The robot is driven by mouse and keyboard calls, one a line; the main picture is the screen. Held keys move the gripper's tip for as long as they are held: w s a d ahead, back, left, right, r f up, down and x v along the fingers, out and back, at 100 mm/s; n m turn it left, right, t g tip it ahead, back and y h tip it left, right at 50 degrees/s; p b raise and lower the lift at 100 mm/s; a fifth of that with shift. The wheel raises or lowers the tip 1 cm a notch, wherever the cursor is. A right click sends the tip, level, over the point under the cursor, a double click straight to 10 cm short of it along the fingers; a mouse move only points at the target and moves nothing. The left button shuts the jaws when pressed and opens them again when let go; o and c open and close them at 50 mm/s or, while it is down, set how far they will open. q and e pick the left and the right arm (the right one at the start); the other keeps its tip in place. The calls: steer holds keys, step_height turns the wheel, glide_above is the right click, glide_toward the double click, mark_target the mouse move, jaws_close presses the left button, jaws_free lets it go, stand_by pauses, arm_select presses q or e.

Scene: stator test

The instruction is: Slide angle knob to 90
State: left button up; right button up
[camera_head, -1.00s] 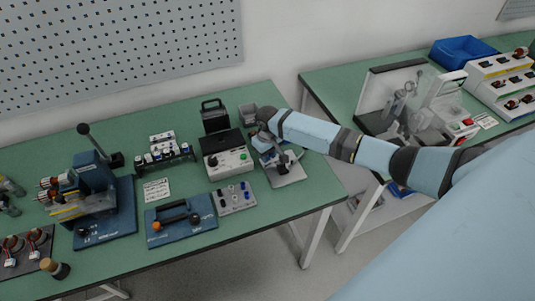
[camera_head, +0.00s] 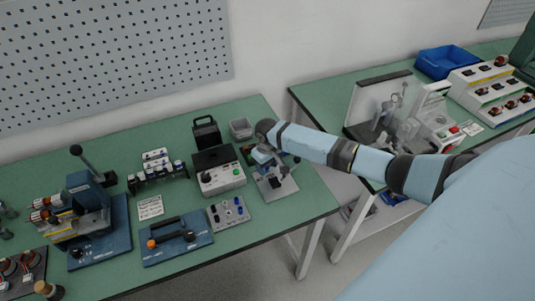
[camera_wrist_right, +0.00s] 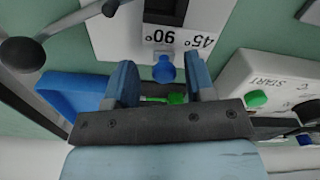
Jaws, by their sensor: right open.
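The blue angle knob (camera_wrist_right: 165,68) shows in the right wrist view, beside the upside-down "90°" and "45°" marks on a white panel (camera_wrist_right: 110,38). It lies closer to the "90°" mark and in front of my right fingertips, roughly between them. My right gripper (camera_wrist_right: 160,76) is open, with a blue finger on each side. I cannot tell whether a finger touches the knob. In the head view my right gripper (camera_head: 270,156) is over a small light-grey fixture (camera_head: 288,188) near the table's right end, hiding part of it. My left gripper is out of view.
A grey control box (camera_head: 222,181) stands left of the fixture; its green START button (camera_wrist_right: 257,98) shows in the wrist view. A lever with a dark ball (camera_wrist_right: 22,55) is at the wrist view's left. A small panel with knobs (camera_head: 228,212) lies in front.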

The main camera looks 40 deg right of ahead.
step_height(320, 180, up, 13)
steer(key=shift+r+b, duration=0.2)
steer(key=shift+b, duration=0.1)
steer(key=shift+d, duration=0.1)
stand_by(0.4)
